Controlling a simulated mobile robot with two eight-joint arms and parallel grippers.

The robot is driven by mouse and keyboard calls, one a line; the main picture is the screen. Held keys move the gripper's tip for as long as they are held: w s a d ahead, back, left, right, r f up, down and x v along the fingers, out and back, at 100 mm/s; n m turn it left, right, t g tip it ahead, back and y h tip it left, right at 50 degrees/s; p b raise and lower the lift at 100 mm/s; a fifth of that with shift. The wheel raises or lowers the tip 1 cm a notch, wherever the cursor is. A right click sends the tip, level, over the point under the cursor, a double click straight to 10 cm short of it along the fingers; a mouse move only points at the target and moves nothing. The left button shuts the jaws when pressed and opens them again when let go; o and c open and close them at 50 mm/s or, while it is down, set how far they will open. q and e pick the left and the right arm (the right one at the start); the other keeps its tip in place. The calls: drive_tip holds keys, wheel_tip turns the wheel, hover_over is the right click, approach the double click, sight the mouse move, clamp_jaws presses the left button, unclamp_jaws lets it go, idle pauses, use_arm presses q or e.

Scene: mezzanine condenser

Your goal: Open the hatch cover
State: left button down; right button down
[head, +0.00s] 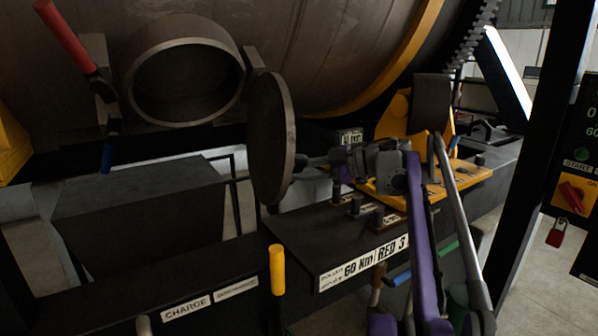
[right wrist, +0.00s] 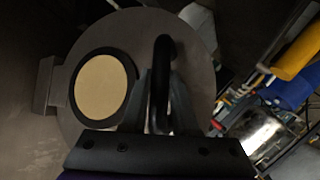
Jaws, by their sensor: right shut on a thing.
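The hatch cover (head: 272,138) is a grey round disc, seen nearly edge-on in the head view. It stands swung out from the round hatch opening (head: 185,85), joined by a hinge (head: 253,62) at the opening's right side. The opening's dark inside shows. In the right wrist view the cover (right wrist: 193,60) faces me, with a black bar handle (right wrist: 162,65) and a tan disc in a black ring (right wrist: 104,92). My right gripper (head: 322,160) is shut on the handle; its fingers (right wrist: 158,95) also show in the wrist view. My left gripper is out of view.
A dark bench (head: 300,232) with labels runs below the cover, with a yellow-handled lever (head: 277,258) upright. A red-handled lever (head: 65,38) is left of the opening. A yellow bracket plate (head: 460,175) and a dark post (head: 540,150) stand right.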

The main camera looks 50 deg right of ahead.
drive_tip(key=shift+r, duration=0.2)
drive_tip(key=c, duration=1.1)
unclamp_jaws()
drive_tip(key=o, duration=0.4)
drive_tip(key=shift+w+f, duration=0.1)
drive_tip(key=shift+w, duration=0.1)
drive_tip(key=shift+s, duration=0.1)
drive_tip(key=v, duration=1)
drive_tip(key=shift+s+d, duration=0.15)
drive_tip(key=shift+s, duration=0.25)
